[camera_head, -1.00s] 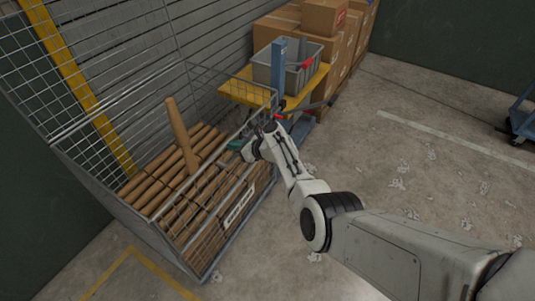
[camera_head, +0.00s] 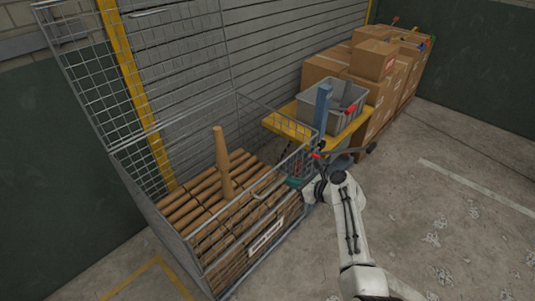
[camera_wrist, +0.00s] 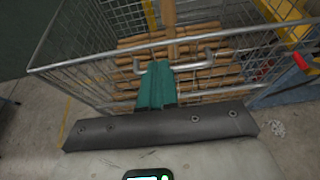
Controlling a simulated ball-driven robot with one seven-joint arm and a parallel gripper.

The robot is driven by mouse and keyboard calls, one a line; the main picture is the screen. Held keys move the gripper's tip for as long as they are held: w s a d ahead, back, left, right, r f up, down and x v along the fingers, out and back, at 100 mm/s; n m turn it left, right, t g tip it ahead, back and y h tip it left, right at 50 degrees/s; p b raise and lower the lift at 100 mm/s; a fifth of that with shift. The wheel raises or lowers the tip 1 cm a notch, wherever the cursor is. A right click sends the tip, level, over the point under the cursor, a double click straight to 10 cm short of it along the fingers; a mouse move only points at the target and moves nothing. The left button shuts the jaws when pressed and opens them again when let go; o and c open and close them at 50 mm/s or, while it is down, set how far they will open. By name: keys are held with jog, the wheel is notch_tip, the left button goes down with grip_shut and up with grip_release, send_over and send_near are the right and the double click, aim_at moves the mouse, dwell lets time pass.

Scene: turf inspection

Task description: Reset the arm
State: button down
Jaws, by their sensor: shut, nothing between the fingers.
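My gripper (camera_head: 294,183) shows as a small teal end beside the right end of the wire cage (camera_head: 262,238), mostly hidden behind my wrist. In the wrist view its teal fingers (camera_wrist: 157,84) are together and empty. They point toward the cage's front rail (camera_wrist: 195,65). I cannot tell whether they touch the rail.
The cage holds several brown wooden poles (camera_head: 200,203), and one pole (camera_head: 221,160) stands upright. Behind my gripper are a yellow platform (camera_head: 290,127) with a grey bin (camera_head: 338,103) and stacked cardboard boxes (camera_head: 378,60). Bare floor (camera_head: 450,190) lies to the right.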

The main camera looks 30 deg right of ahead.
jog(key=shift+s+f, duration=0.1)
jog(key=shift+s, duration=0.05)
jog(key=s+a+f+n+g+h+b, duration=0.1)
jog(key=s+a+f+n+g, duration=0.3)
jog(key=s+n, duration=0.95)
jog(key=s+a+f+n+g+h, duration=0.2)
jog(key=s+a+n+g, duration=0.25)
jog(key=s+n, duration=0.85)
jog(key=s+r+n+g+h, duration=0.1)
jog(key=s+r+n, duration=0.1)
jog(key=s, duration=0.5)
jog(key=s+r+n+g, duration=0.2)
jog(key=s+r+n, duration=0.1)
jog(key=s, duration=0.5)
jog(key=shift+s+a+h+b, duration=0.25)
jog(key=shift+h+b, duration=0.05)
jog(key=shift+h, duration=0.1)
